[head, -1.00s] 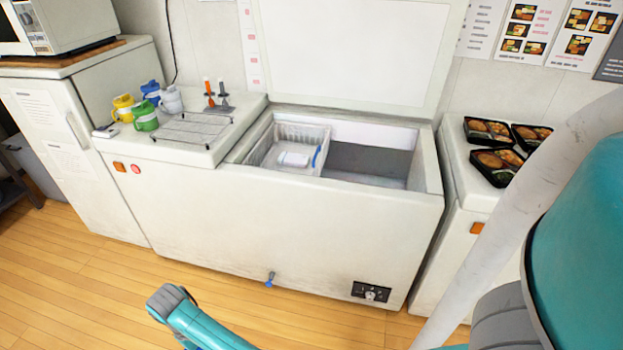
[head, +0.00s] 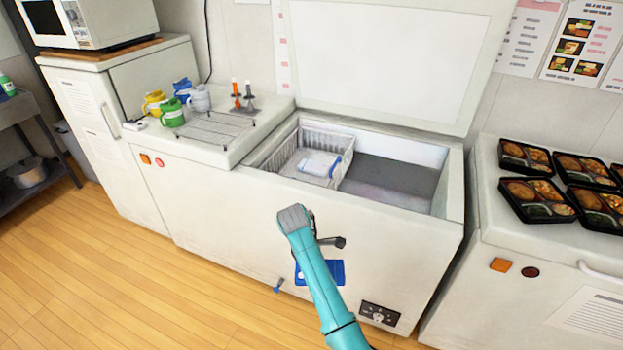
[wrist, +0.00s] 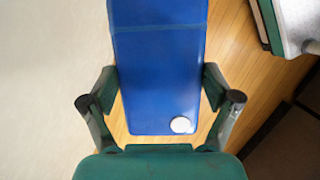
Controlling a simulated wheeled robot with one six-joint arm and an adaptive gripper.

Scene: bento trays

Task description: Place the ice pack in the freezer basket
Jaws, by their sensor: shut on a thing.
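The ice pack (head: 335,272) is a flat blue slab, partly hidden behind my arm in the head view, in front of the freezer's front wall. In the wrist view the ice pack (wrist: 158,75) lies between both fingers of my gripper (wrist: 160,88), with a white round cap near its close end. My gripper is shut on it. The freezer basket (head: 283,160) is a white basket inside the open chest freezer (head: 235,205), at its left end. A white and blue pack (head: 318,165) lies in the basket. My gripper is outside the freezer, below its rim.
The freezer lid (head: 390,60) stands open at the back. Right of the basket, the freezer floor (head: 390,185) looks bare. Colored jugs (head: 172,112) and a wire rack (head: 212,128) stand on the left top. Bento trays (head: 540,210) lie on the right counter.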

